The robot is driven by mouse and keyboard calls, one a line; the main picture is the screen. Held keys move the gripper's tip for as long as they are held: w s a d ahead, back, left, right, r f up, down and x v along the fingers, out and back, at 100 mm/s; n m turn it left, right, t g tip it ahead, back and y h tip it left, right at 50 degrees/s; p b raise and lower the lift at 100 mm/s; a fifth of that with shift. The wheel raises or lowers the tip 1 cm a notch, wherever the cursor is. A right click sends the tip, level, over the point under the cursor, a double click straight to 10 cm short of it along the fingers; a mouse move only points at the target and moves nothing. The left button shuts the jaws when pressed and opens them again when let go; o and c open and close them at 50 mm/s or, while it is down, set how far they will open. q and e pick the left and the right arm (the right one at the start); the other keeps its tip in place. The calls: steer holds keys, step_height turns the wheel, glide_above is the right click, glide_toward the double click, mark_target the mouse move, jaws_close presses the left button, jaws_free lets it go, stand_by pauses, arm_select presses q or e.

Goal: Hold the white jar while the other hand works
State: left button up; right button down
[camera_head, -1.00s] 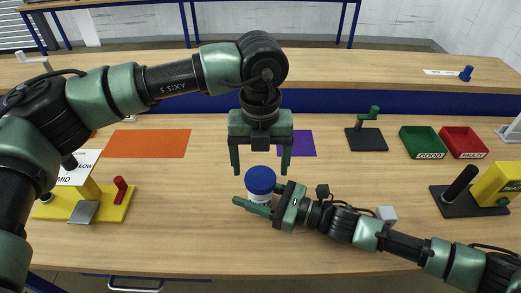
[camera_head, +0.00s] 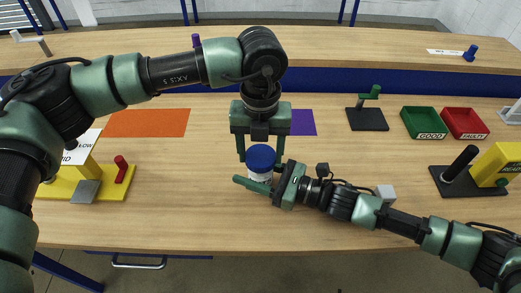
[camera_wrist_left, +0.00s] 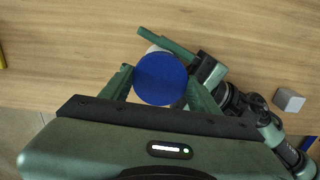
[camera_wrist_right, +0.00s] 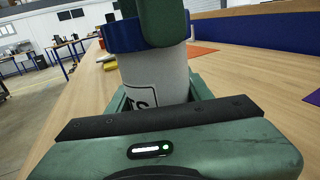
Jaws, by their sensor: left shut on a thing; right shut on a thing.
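The white jar (camera_head: 262,176) with its blue lid (camera_head: 260,156) stands upright on the table in the head view. My left gripper (camera_head: 260,160) comes down from above and is shut on the blue lid, one finger on each side. The lid fills the space between its fingers in the left wrist view (camera_wrist_left: 160,78). My right gripper (camera_head: 256,180) reaches in low from the right and is shut on the white body. In the right wrist view the body (camera_wrist_right: 155,80) shows dark print, and a left finger hides part of the lid. The jar's base is partly hidden.
An orange mat (camera_head: 147,123) and a purple mat (camera_head: 303,122) lie behind. A yellow fixture (camera_head: 115,190) stands left. A grey cube (camera_head: 385,194) lies close to my right arm. Green (camera_head: 424,122) and red (camera_head: 464,122) bins and a black-yellow fixture (camera_head: 495,170) stand right.

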arm_select(q)
steer(key=m, duration=1)
steer(key=shift+m, duration=0.4)
steer(key=m, duration=0.4)
steer(key=shift+m, duration=0.4)
steer(key=m, duration=0.5)
steer(key=o, duration=1.6)
steer(key=shift+o, duration=0.2)
step_height(320, 180, up, 12)
